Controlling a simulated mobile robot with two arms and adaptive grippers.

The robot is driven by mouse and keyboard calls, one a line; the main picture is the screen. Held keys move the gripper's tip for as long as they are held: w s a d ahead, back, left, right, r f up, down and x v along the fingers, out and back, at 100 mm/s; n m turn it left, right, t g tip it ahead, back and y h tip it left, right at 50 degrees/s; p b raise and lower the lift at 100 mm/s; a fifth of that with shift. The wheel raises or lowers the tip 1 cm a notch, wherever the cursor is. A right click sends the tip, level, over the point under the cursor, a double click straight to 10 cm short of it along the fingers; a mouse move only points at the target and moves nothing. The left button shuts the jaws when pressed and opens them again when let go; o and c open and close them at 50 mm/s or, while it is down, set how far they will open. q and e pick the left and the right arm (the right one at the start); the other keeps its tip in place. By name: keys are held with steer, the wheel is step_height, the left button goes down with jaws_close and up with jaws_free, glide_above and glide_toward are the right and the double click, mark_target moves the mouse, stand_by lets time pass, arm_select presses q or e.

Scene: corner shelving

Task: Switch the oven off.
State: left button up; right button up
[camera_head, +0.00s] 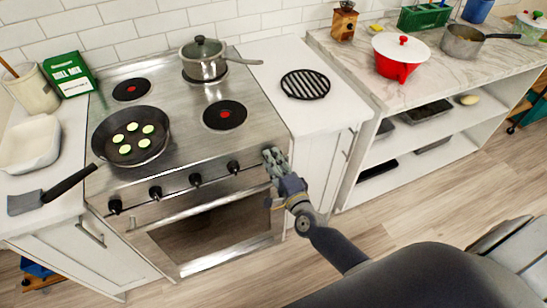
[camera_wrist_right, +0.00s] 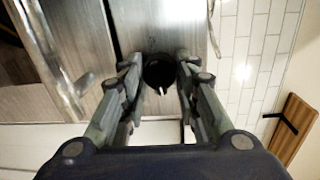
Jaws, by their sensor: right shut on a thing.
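The oven (camera_head: 215,225) is set in a steel stove with a glass door and a row of black knobs along its front edge. Several knobs show to the left of my right gripper, one of them the knob (camera_head: 233,167) nearest to it. My right gripper (camera_head: 272,158) is at the right end of this row. In the right wrist view a black knob (camera_wrist_right: 160,73) with a light pointer mark sits between the fingertips, and the gripper is shut on it. The gripper hides this knob in the head view. My left gripper is not in view.
On the cooktop stand a black pan (camera_head: 148,151) with green-edged slices and a lidded steel pot (camera_head: 204,68). A black trivet (camera_head: 305,84) lies on the right counter. A red pot (camera_head: 397,65) stands farther right. The floor in front is clear.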

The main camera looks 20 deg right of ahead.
steer(key=n+p, duration=0.1)
steer(key=n, duration=0.2)
steer(key=shift+r+h, duration=0.1)
steer(key=shift+h, duration=0.3)
steer(key=n+p, duration=0.1)
steer(key=n, duration=0.3)
steer(key=shift+a+n+p, duration=0.1)
steer(key=shift+n+p, duration=0.2)
steer(key=shift+n, duration=0.1)
steer(key=n, duration=0.3)
steer(key=shift+h, duration=0.3)
steer(key=n, duration=0.4)
steer(key=shift+f+t+p, duration=0.2)
steer(key=shift+t+p, duration=0.1)
steer(key=shift+p, duration=0.05)
steer(key=shift+n, duration=0.4)
steer(key=o, duration=1.1)
steer(key=s, duration=1.2)
steer(key=shift+a+r, duration=0.15)
steer(key=shift+a, duration=0.25)
